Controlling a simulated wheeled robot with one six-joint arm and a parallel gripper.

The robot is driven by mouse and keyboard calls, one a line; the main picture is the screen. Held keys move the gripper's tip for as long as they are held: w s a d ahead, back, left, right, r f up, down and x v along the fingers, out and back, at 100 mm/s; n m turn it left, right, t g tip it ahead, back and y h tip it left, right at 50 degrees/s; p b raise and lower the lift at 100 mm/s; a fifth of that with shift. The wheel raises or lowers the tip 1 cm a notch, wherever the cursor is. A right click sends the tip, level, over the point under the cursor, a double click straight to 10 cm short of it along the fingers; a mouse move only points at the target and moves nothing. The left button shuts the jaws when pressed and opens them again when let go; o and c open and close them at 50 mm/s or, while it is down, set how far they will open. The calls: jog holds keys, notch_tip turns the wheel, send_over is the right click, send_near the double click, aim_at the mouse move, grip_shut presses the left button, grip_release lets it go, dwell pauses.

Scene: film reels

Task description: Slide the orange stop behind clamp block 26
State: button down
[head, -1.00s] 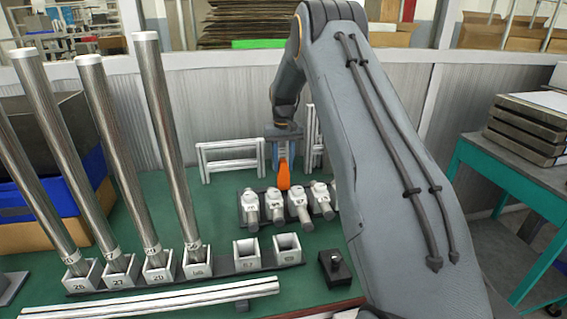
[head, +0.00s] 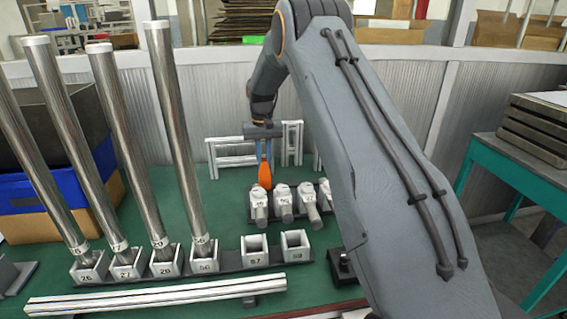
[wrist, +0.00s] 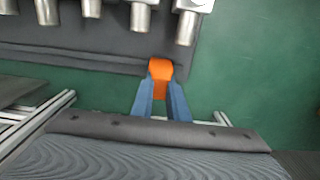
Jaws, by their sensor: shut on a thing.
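The orange stop (head: 265,176) is gripped between the blue fingers of my gripper (head: 263,150). It also shows in the wrist view (wrist: 160,70), where the fingers (wrist: 160,95) close on it. It is behind the row of clamp blocks, at the left end in the head view, near the leftmost block (head: 258,205) and its neighbour (head: 284,203). In the wrist view its tip overlaps the edge of the dark base plate (wrist: 100,62), apart from the end block (wrist: 190,20). Whether it touches the plate is unclear. The clamp blocks' numbers are too small to read surely.
Tall metal tubes (head: 180,140) stand in numbered sockets (head: 88,269) at left; two further sockets (head: 297,246) are empty. White frames (head: 232,152) stand behind the stop. A pale rail (head: 150,298) lies in front. Green bench is clear left of the blocks.

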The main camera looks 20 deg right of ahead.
jog(key=a, duration=0.3)
jog(key=shift+w+a, duration=0.15)
jog(key=shift+w, duration=0.25)
jog(key=c, duration=1.7)
grip_release()
jog(key=shift+r+b, duration=0.95)
jog(key=shift+r, duration=3)
